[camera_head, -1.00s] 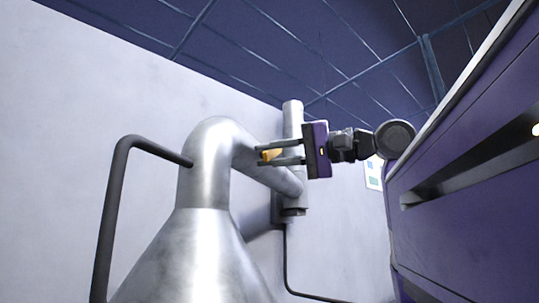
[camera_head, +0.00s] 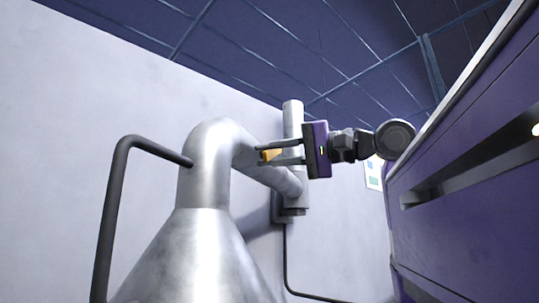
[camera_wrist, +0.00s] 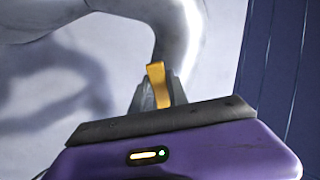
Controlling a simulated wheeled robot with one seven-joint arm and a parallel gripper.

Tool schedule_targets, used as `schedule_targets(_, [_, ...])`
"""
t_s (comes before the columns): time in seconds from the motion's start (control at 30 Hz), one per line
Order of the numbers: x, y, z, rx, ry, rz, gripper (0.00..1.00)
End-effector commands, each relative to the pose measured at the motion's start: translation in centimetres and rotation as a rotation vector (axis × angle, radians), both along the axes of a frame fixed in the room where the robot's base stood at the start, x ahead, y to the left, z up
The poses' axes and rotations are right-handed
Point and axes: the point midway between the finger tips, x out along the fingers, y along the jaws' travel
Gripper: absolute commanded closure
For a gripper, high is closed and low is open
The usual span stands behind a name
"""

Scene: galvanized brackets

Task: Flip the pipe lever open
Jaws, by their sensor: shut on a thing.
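The pipe lever is a small yellow-orange piece (camera_head: 270,155) at the bent grey metal pipe (camera_head: 213,150). My gripper (camera_head: 272,154), with dark fingers and a purple body, reaches it from the right. The fingers are shut on the lever. In the wrist view the yellow lever (camera_wrist: 158,84) stands between the grey fingers, in front of the curved pipe (camera_wrist: 172,30). The lever's lower end and its joint with the pipe are hidden by the fingers and the gripper body.
A vertical metal pipe (camera_head: 293,120) stands just behind the gripper, by the pale wall (camera_head: 80,130). A wide metal cone (camera_head: 195,262) is below the bend. A dark thin tube (camera_head: 112,205) runs at the left. A purple cabinet (camera_head: 465,205) fills the right side.

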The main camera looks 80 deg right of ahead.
Motion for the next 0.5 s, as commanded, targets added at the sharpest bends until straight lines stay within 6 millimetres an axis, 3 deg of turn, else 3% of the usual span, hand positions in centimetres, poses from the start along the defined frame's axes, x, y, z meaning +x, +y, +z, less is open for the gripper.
schedule_targets(0.5, [0.03,0.18,0.60,0.143,-0.006,-0.002,1.00])
